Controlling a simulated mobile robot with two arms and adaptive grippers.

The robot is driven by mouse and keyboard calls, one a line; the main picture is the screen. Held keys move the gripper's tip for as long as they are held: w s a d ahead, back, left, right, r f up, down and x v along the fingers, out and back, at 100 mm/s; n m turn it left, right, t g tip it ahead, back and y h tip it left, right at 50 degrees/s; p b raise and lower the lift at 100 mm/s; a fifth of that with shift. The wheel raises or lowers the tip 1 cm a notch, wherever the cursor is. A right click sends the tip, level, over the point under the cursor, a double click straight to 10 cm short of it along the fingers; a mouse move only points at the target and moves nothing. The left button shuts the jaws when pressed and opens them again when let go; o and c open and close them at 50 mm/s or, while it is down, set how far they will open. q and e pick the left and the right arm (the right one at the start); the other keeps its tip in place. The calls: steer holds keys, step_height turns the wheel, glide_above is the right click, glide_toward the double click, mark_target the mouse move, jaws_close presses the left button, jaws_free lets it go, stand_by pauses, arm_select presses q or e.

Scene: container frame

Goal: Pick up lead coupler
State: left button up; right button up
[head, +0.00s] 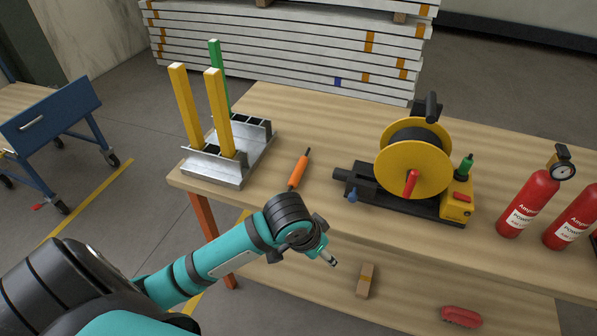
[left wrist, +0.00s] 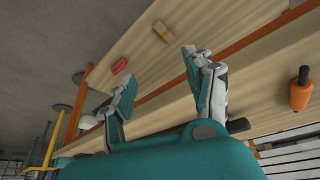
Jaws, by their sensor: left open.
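An orange, rod-like piece with a black end (head: 299,172) lies on the wooden workbench (head: 285,115), right of the metal rack. It is the loose piece that best fits the lead coupler, though I cannot confirm its name. It also shows at the right edge of the left wrist view (left wrist: 300,94). My left gripper (head: 329,257) is in front of the bench's front edge, below and right of the orange piece and apart from it. In the left wrist view its two fingers (left wrist: 158,82) are spread with nothing between them. My right gripper is not in view.
A metal rack (head: 212,175) with yellow and green posts stands left on the bench. A yellow cable reel (head: 412,160) with a green-topped plug (head: 465,165) stands right, beside fire extinguishers (head: 528,203). A wooden block (head: 366,280) and red item (head: 461,316) lie on the lower shelf.

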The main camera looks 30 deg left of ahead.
arm_select(q)
steer(key=w+a+r+n+y, duration=0.2)
steer(key=w+a+r+n, duration=0.1)
steer(key=w+a+r, duration=0.65)
steer(key=n, duration=0.3)
glide_toward(298, 168)
steer(key=shift+y, duration=0.3)
steer(key=f, duration=0.1)
steer(key=w+f, duration=0.1)
steer(key=f, duration=0.2)
steer(key=shift+w+d, duration=0.2)
steer(key=shift+d, duration=0.2)
steer(key=x, duration=0.5)
steer(key=shift+w+a+p, duration=0.1)
steer(key=shift+a+p, duration=0.2)
steer(key=shift+p, duration=0.05)
jaws_close()
